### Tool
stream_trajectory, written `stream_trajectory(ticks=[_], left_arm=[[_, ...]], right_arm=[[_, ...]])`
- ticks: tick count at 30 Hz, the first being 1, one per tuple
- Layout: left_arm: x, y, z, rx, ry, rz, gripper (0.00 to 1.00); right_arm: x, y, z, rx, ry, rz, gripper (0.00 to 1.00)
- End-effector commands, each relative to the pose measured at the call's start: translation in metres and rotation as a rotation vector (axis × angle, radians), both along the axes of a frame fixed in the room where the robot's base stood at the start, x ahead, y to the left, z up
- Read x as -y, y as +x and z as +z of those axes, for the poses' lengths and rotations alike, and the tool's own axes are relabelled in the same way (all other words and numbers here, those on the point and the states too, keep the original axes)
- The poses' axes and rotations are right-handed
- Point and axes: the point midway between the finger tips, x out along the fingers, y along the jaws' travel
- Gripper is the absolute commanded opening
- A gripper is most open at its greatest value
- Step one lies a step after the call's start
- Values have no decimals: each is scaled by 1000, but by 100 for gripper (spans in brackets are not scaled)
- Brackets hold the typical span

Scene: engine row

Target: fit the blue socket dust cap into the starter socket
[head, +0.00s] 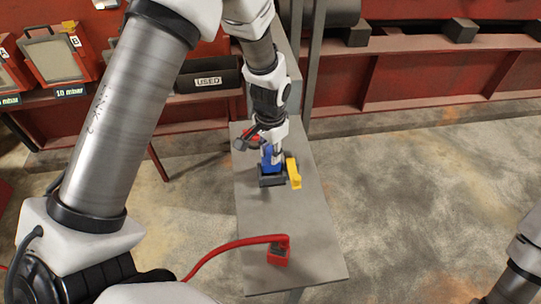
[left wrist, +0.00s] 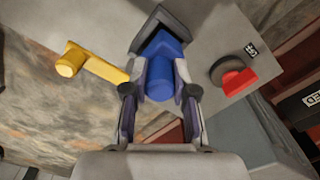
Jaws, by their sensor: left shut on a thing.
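The blue socket dust cap (head: 268,158) is between the fingers of my left gripper (head: 272,148), which is shut on it. In the left wrist view the cap (left wrist: 162,72) sits between both fingertips (left wrist: 160,90). Its far end is at the dark block-shaped starter socket (left wrist: 147,24), whose rim shows around it. In the head view the cap is right over the dark socket (head: 271,181) on the grey bench top, and they look in contact. I cannot tell how deep the cap sits. My right gripper is out of view.
A yellow handle-like part (head: 294,173) stands close right of the socket. A red knob (left wrist: 236,80) on a dark base is on the other side. A red connector (head: 278,254) with a red cable is at the near end of the bench (head: 310,235). A "USED" bin (head: 208,82) is behind left.

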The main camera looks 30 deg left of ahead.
Motion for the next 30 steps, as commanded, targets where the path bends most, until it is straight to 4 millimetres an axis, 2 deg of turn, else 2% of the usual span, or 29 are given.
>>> stream_trajectory(ticks=[7,17,18,19,30], left_arm=[[0,0,-33,-4,0,0,0],[0,0,-39,-1,0,0,0],[0,0,-37,-1,0,0,41],[0,0,-37,-1,0,0,51],[0,0,-32,0,0,0,52]], right_arm=[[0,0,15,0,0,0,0],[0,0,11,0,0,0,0],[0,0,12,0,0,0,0],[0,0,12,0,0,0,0],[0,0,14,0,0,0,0]])
